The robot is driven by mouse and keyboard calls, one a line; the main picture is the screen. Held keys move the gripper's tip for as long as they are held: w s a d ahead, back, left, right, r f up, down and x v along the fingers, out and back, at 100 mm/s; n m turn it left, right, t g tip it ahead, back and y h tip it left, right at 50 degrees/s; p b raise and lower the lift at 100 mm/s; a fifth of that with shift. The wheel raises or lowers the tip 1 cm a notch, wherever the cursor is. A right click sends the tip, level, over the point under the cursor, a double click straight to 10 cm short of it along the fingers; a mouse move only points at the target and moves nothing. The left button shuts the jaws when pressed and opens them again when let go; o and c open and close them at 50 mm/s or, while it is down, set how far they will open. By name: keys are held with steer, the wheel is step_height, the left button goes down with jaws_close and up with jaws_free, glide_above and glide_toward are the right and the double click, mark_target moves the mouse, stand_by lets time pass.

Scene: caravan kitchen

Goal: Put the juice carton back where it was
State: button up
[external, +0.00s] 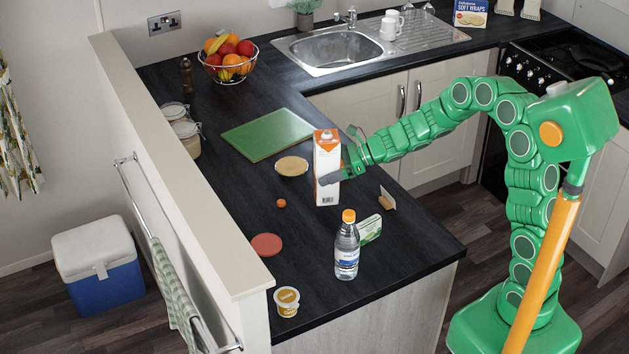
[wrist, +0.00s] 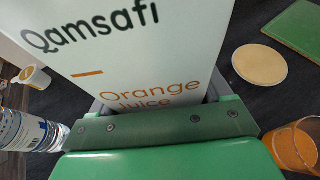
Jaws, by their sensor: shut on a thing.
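The juice carton (external: 327,160) is white with an orange top and stands upright at the middle of the dark counter. My gripper (external: 335,176) is shut on its lower part, coming in from the right. In the wrist view the carton (wrist: 110,50) fills the upper left and reads "Orange Juice". The green gripper (wrist: 155,120) lies across its near side there. The gripper's far finger is mostly hidden by the carton. Whether the carton's base touches the counter I cannot tell.
A green board (external: 268,134) lies behind.

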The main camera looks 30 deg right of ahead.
steer(key=shift+w+a+f, duration=0.2)
steer(key=shift+w+f, duration=0.35)
steer(key=shift+f, duration=1.6)
steer(key=o, duration=1.2)
steer(key=shift+f, duration=0.15)
steer(key=shift+r, duration=0.2)
steer(key=v, duration=1.2)
steer(key=shift+s, duration=0.1)
